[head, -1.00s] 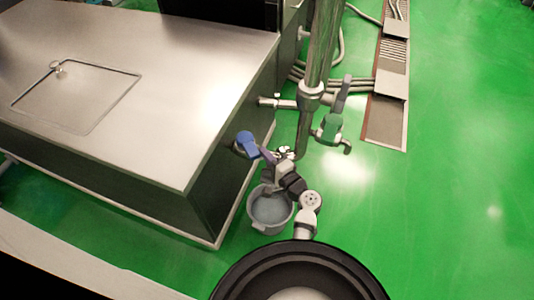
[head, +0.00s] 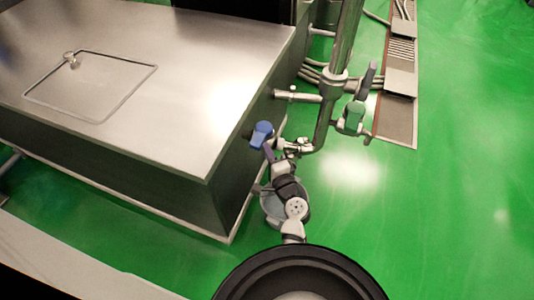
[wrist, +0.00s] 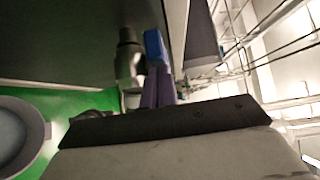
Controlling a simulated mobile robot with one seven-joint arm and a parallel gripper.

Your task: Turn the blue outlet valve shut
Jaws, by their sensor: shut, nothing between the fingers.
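The blue outlet valve handle (head: 262,134) is on the dark side of the steel tank, just below the top's edge. In the wrist view the blue handle (wrist: 155,47) stands at the tips of the purple fingers, beside a grey metal pipe fitting (wrist: 128,62). My gripper (head: 268,150) is just below and right of the handle, its fingers together with nothing between them. In the wrist view my gripper (wrist: 158,75) overlaps the handle's lower end; I cannot tell whether they touch.
A grey bucket (head: 270,212) stands on the green floor below the valve, partly hidden by my arm. The steel tank top (head: 190,90) is at left. Open floor lies further right.

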